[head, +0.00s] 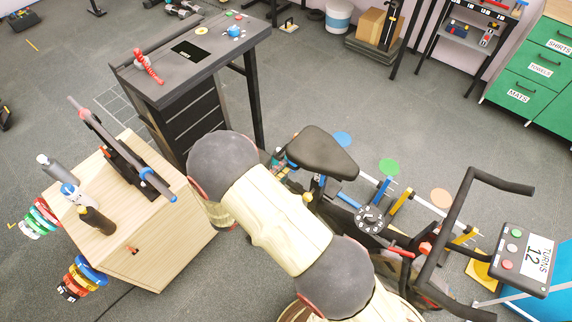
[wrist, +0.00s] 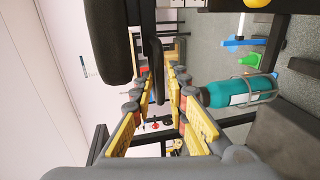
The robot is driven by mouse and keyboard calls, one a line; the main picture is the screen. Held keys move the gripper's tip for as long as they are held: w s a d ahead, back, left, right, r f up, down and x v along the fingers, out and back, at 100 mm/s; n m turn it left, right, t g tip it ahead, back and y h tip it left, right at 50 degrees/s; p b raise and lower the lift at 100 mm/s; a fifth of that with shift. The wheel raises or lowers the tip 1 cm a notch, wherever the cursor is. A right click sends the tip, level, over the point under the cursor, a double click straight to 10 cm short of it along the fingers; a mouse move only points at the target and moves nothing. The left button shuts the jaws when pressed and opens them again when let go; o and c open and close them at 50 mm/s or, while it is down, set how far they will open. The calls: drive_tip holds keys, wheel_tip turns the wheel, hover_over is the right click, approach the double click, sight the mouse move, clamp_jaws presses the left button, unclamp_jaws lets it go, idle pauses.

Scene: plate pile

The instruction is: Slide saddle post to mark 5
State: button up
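The exercise bike's black saddle (head: 322,150) stands right of my arm in the head view. A short blue post part (head: 318,186) shows beneath it, with a yellow knob (head: 308,198) beside it. No numbered marks can be read on the post. In the wrist view the saddle (wrist: 110,40) is a large dark shape at upper left. My gripper (wrist: 161,78) has its yellow fingers spread apart. A dark narrow bar (wrist: 155,55) lies in line between the fingertips; I cannot tell whether they touch it. My arm mostly hides the gripper in the head view.
A teal bottle (wrist: 240,92) sits in a holder close right of the fingers in the wrist view. The handlebar (head: 460,220) and a console (head: 522,258) are at right. A wooden cabinet (head: 165,245) and a grey desk (head: 215,75) stand left of the bike.

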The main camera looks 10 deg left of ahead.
drive_tip(key=shift+x, duration=1.55)
drive_tip(key=shift+c, duration=0.8)
clamp_jaws()
